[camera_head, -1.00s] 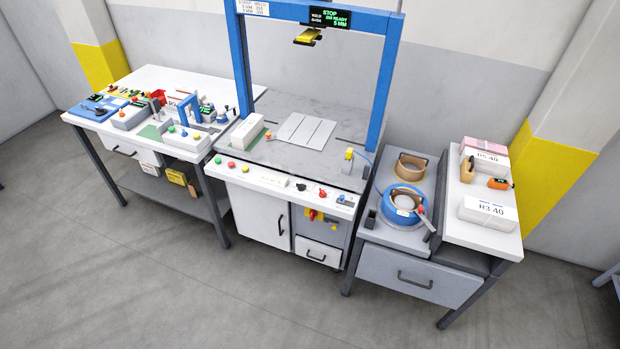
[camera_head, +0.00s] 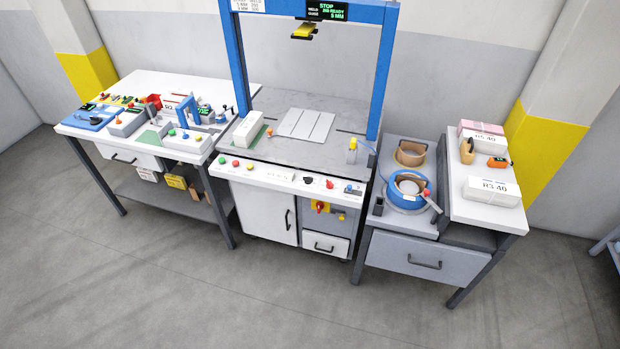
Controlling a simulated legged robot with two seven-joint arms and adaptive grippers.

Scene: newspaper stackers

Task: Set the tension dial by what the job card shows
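The strapping machine has a white front control panel (camera_head: 288,179) with red, yellow and green buttons at its left. Dark and red knobs sit at the panel's right, among them a black knob (camera_head: 308,181) and a red one (camera_head: 330,184); I cannot tell which is the tension dial. Neither of my grippers is in view.
A cluttered white workbench (camera_head: 205,92) stands left of the machine. At right, a grey bench (camera_head: 408,222) carries strap coils (camera_head: 406,190) and a side table (camera_head: 482,205) holds labelled paper bundles (camera_head: 491,190). The floor (camera_head: 180,290) in front is clear.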

